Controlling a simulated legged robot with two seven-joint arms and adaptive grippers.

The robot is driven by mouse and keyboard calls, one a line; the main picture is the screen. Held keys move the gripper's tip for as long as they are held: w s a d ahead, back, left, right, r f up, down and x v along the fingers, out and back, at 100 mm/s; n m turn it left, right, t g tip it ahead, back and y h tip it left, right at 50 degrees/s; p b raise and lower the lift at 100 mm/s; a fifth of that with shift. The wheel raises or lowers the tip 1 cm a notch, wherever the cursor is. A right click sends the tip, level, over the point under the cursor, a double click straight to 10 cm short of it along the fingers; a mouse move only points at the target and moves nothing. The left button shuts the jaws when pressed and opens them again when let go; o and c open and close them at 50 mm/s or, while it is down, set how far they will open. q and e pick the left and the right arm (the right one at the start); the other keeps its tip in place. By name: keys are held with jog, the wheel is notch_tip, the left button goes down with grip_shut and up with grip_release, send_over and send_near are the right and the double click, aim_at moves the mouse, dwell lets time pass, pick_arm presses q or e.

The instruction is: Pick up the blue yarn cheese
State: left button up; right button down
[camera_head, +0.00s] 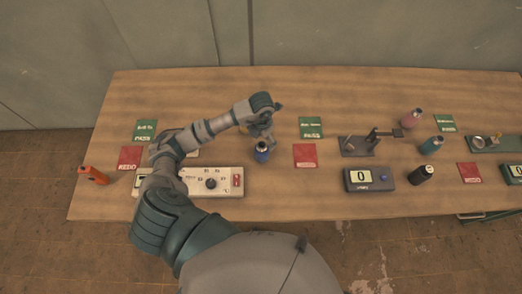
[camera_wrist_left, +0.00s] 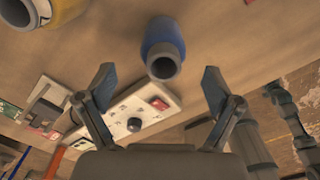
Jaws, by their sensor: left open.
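The blue yarn cheese (camera_head: 262,154) stands on the wooden table, left of the middle red REDO card. In the left wrist view the blue yarn cheese (camera_wrist_left: 165,42) lies beyond the fingertips, roughly centred between them, with its grey hollow end facing the camera. My left gripper (camera_head: 265,132) is just above and behind it in the head view. In the left wrist view the left gripper (camera_wrist_left: 158,82) is open, with nothing between its fingers. My right gripper is not in view.
A white control box (camera_head: 212,182) with a knob stands to the left, partly behind my arm. A yellow cylinder (camera_wrist_left: 52,8) shows in the left wrist view. A green PASS card (camera_head: 311,128) and a red REDO card (camera_head: 304,155) lie to the right. A meter (camera_head: 368,179) stands further right.

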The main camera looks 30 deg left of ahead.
aim_at(263, 145)
pick_arm(q)
jog(key=f, duration=0.4)
jog(key=shift+d, duration=0.25)
jog(key=shift+s+f+p, duration=0.1)
jog(key=shift+f+p, duration=0.3)
jog(key=shift+f, duration=0.2)
notch_tip(263, 145, down, 4)
jog(key=shift+s+a+f+p, duration=0.1)
jog(key=shift+a+f+p, duration=0.1)
jog(key=shift+p, duration=0.2)
jog(key=shift+d, duration=0.1)
jog(key=c, duration=1.3)
